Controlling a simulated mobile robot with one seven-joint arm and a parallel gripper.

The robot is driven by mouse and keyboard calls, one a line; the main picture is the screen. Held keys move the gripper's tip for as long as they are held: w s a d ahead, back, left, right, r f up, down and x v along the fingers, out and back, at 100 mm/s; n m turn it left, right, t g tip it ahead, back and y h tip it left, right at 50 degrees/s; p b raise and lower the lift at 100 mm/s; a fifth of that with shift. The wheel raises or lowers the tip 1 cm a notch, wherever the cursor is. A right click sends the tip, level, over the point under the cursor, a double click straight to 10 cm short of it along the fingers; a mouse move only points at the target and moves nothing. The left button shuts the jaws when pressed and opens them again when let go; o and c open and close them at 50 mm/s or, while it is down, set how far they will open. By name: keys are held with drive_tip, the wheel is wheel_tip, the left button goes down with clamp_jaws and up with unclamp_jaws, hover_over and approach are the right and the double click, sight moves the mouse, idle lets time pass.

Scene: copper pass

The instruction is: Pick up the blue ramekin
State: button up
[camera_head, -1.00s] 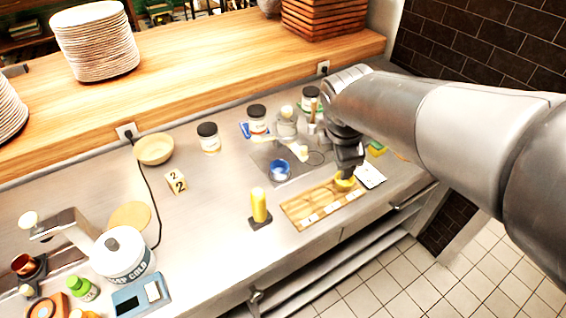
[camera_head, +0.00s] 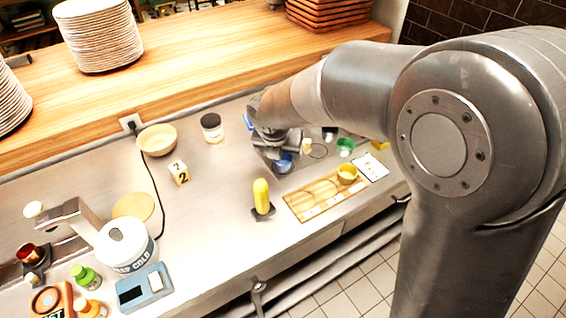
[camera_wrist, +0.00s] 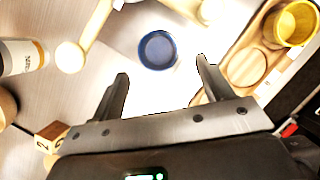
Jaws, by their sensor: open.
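The blue ramekin (camera_head: 284,161) stands on a grey mat or plate (camera_head: 283,179) on the counter, partly hidden by my gripper in the head view. In the wrist view the whole round blue ramekin (camera_wrist: 157,50) shows, upright and empty-looking. My gripper (camera_wrist: 162,72) is open, with the ramekin ahead of its fingertips and roughly between them. Nothing is between the fingers. In the head view my gripper (camera_head: 275,138) hangs over the ramekin's back side; its fingertips are hard to make out there.
A wooden tray (camera_head: 305,212) with round recesses lies in front right, with a yellow ramekin (camera_head: 347,172) at its right end. A green cup (camera_head: 345,146) stands behind the tray.

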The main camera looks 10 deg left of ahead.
sight(284, 163)
drive_tip(key=shift+x, duration=2.6)
drive_tip(key=shift+w+a, duration=0.1)
drive_tip(key=shift+w, duration=0.1)
drive_tip(key=shift+c, duration=0.4)
drive_tip(key=c, duration=0.9)
drive_tip(key=shift+r, duration=0.1)
drive_tip(key=shift+c, duration=0.2)
